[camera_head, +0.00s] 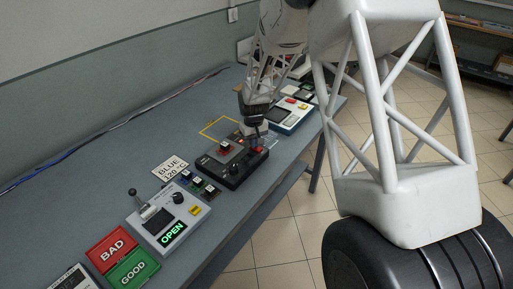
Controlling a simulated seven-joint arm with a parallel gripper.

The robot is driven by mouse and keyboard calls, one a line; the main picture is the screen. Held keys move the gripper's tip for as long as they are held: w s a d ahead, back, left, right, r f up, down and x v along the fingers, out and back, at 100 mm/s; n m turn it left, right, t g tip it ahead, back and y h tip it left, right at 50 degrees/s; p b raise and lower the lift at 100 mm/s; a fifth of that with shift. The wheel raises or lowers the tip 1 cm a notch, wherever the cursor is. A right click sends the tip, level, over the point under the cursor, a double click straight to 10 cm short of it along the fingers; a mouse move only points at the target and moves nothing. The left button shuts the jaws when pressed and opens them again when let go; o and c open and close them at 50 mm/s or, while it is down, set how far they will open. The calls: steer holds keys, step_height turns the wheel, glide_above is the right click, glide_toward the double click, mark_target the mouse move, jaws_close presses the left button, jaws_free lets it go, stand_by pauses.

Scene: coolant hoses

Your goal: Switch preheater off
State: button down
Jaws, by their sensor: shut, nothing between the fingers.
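A dark box with dials and a raised block (230,164) on top sits near the middle of the grey table; it may be the preheater, but its label is too small to read. My gripper (256,143) is shut and empty, pointing down over the box's far right end. A small red part (258,149) shows right at the fingertips; I cannot tell whether they touch it. The fingers and arm hide part of that end of the box.
A grey device with a lever and a green OPEN display (172,232) stands nearer. Red BAD (112,247) and green GOOD (133,269) pads lie front left. A BLUE 120 °C card (170,168) lies beside small coloured blocks (201,186). A blue-white device (290,115) stands behind my gripper.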

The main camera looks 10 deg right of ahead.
steer(key=shift+r, duration=3.5)
